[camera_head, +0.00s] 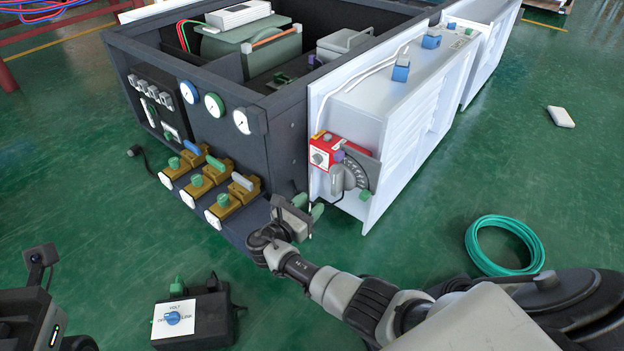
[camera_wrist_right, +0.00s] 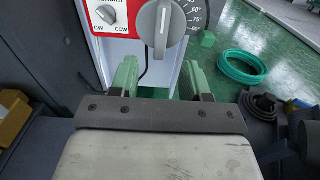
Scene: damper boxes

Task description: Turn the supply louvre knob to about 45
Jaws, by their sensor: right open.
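The grey louvre knob (camera_head: 347,178) sits on a dark dial plate with a number scale, on the near end of the white box (camera_head: 385,120). In the right wrist view the knob (camera_wrist_right: 158,28) stands upright, with a white line along its upper part; its top is cut off. My right gripper (camera_head: 309,206) is open and empty, just in front of and below the knob. Its two green fingers (camera_wrist_right: 159,76) are apart, either side of the knob's lower end in the picture, not visibly touching it. The left gripper's fingers do not show.
A red panel (camera_head: 322,153) with a CW/CCW selector (camera_wrist_right: 106,13) is left of the knob. A green knob (camera_head: 365,195) is at the plate's lower right. Brass valves (camera_head: 210,180) line the dark cabinet. A coiled green hose (camera_head: 505,245) lies on the floor.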

